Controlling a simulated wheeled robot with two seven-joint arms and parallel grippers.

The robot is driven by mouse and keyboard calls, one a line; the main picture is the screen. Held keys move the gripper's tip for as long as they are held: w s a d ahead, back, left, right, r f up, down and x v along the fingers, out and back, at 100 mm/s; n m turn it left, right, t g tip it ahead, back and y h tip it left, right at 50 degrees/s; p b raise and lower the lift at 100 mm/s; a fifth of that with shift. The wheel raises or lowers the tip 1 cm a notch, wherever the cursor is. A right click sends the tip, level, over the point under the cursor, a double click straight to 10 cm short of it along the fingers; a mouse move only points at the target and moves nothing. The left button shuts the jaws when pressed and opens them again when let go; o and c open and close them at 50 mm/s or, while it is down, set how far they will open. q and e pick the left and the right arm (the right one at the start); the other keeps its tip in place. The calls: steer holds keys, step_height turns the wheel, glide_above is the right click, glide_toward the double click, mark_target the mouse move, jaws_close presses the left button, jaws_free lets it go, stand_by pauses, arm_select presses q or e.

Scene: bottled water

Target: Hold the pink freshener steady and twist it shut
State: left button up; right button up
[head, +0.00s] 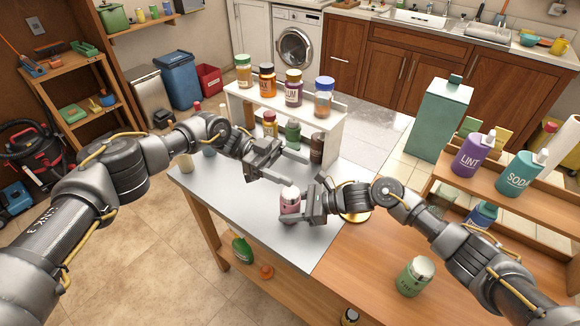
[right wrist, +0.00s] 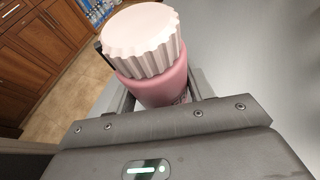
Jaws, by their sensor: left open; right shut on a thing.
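The pink freshener (head: 290,204) is a small pink bottle with a pale ribbed cap, standing near the middle of the grey tabletop (head: 240,208). In the right wrist view the freshener (right wrist: 163,88) fills the space between the jaws, with its pale cap (right wrist: 143,38) above them. I cannot tell whether the cap is tight. My right gripper (head: 299,207) is shut on the freshener's body from the right. My left gripper (head: 279,169) is open and empty, just above and behind the freshener, apart from the cap.
A white shelf (head: 232,100) with several jars stands behind the grippers. A green jar (head: 415,276) stands on the wooden surface at the right front. A purple LINT bottle (head: 473,153) and a teal SODA bottle (head: 520,174) stand on the right shelf. The grey top's front left is clear.

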arm_select(q)
steer(key=shift+r, duration=0.1)
steer(key=s+d+f+n+t+h, duration=0.1)
steer(key=s+d+t+h, duration=0.1)
steer(key=s+d+h, duration=0.15)
steer(key=n+t+y, duration=0.2)
steer(key=n+t, duration=0.8)
steer(key=t, duration=0.4)
glide_toward(297, 190)
steer(key=x, duration=1)
steer(key=shift+f, duration=0.1)
steer(key=c, duration=1)
